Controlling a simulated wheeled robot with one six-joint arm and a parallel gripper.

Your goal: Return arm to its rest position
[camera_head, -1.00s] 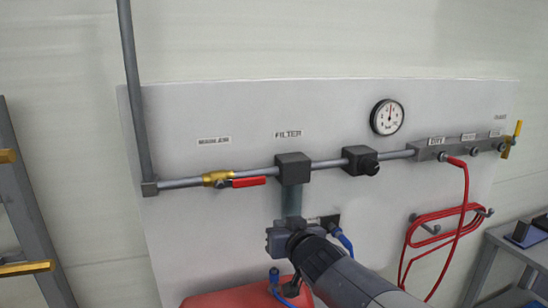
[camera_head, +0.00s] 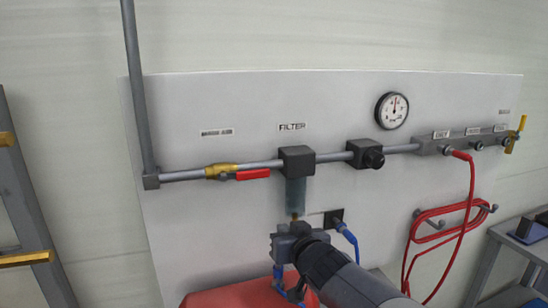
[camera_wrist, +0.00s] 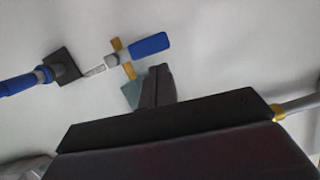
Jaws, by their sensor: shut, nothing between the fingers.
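My arm reaches in from the lower right in the head view. The wrist end of my gripper (camera_head: 290,244) is just below the filter (camera_head: 296,190), whose grey-teal bowl has a small brass piece at its bottom; the fingertips are hard to make out there. In the wrist view my gripper's dark fingers (camera_wrist: 160,72) are together and empty. They are close to the blue-handled brass fitting (camera_wrist: 150,45) in the picture, but I cannot tell whether they touch. A teal bit of the filter bowl (camera_wrist: 131,94) shows beside the fingers.
The wall panel (camera_head: 230,100) carries a pipe with a red-handled valve (camera_head: 252,174), a regulator (camera_head: 366,154), a gauge (camera_head: 392,110) and a manifold (camera_head: 445,146). A red hose (camera_head: 470,190) hangs at right. A blue hose fitting (camera_head: 347,234) is beside my wrist. A red object (camera_head: 230,298) is below.

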